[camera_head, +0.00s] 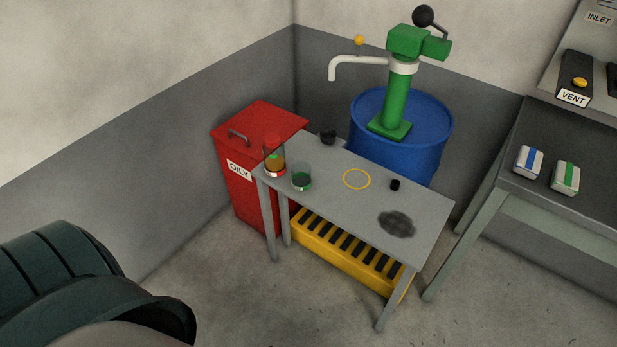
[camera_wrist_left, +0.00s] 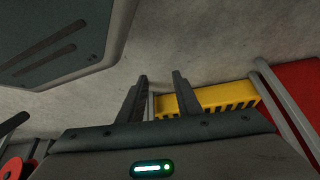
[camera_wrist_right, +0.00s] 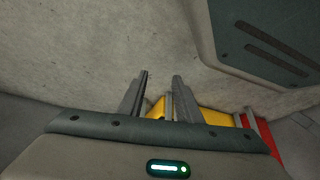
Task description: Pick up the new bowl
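Two clear cup-like vessels stand on the left end of the small grey table (camera_head: 345,205) in the head view. One has a red top and amber contents (camera_head: 274,162). The other is a clear, open-looking bowl with a dark green lower part (camera_head: 301,178). I cannot tell for sure which is the new bowl. My left gripper (camera_wrist_left: 162,82) is open and empty in the left wrist view, above the floor. My right gripper (camera_wrist_right: 161,82) is also open and empty. Neither gripper shows in the head view, and both are apart from the vessels.
A bench (camera_head: 570,205) holds two boxes.

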